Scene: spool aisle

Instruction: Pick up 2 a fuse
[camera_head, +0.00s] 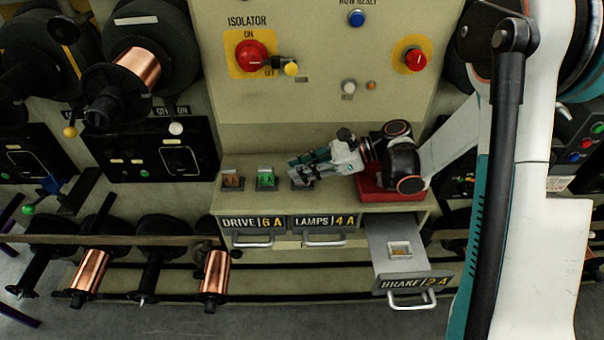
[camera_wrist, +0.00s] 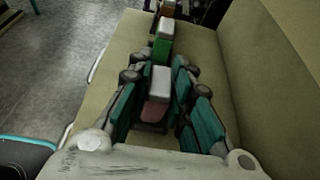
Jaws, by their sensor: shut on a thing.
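My gripper (camera_head: 300,168) is over the cabinet ledge, at the rightmost of three fuse stations. In the wrist view, its teal fingers (camera_wrist: 157,108) are shut on a fuse (camera_wrist: 159,88) with a pale grey top and a dull red lower part. Whether the fuse is seated or lifted cannot be told. A green fuse (camera_head: 266,180) stands just left of the gripper, and a brown one (camera_head: 232,181) stands farther left. In the wrist view, the green fuse (camera_wrist: 161,50) is just beyond the fingers. The BRAKE 2 A drawer (camera_head: 378,240) is open; a small white tray (camera_head: 391,246) in it holds something yellowish.
The DRIVE 6 A drawer (camera_head: 253,229) and LAMPS 4 A drawer (camera_head: 324,227) are shut below the ledge. The isolator knob (camera_head: 251,55) is on the panel above. Copper spools (camera_head: 90,270) hang at left.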

